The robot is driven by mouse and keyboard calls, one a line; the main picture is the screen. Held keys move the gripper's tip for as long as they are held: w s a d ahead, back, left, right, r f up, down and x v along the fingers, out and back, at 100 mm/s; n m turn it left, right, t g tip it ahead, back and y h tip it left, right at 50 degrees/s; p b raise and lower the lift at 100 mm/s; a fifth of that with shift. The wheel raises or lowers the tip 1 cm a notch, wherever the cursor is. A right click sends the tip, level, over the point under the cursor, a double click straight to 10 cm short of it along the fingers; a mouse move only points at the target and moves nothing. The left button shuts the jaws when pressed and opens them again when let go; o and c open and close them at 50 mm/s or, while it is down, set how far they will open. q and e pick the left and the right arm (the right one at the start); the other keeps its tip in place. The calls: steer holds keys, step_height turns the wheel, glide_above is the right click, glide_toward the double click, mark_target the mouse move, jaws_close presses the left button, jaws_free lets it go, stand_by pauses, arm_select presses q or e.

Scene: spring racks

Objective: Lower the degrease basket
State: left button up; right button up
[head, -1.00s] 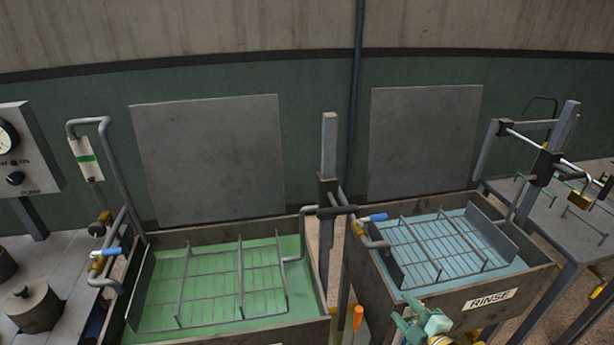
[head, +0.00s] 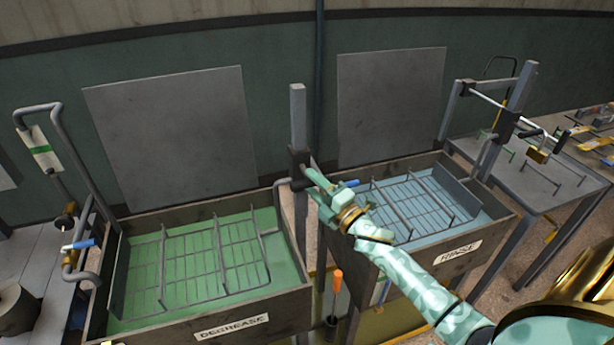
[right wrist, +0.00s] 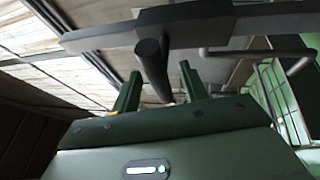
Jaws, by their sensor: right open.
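The degrease basket (head: 200,262) is a grey wire rack inside the tank labelled DEGREASE (head: 232,327), which holds green liquid. Its bent side rod runs toward a dark sliding block (head: 299,160) on the upright post (head: 298,112) between the two tanks. My right gripper (head: 313,182), pale green, is in front of this block and hides part of it and its handle. In the right wrist view its two green fingers (right wrist: 160,88) stand apart, with a dark round bar (right wrist: 152,66) between them; whether they touch it I cannot tell. My left gripper is not in view.
The RINSE tank (head: 458,251) with blue liquid and its own wire basket (head: 405,208) stands on the right, partly behind my right arm. A blue-handled valve (head: 80,244) and pipes are at the left. An orange-handled tool (head: 337,281) stands between the tanks.

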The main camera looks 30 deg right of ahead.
steer(key=shift+x, duration=1.45)
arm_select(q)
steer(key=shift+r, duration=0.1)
arm_select(e)
jaws_close()
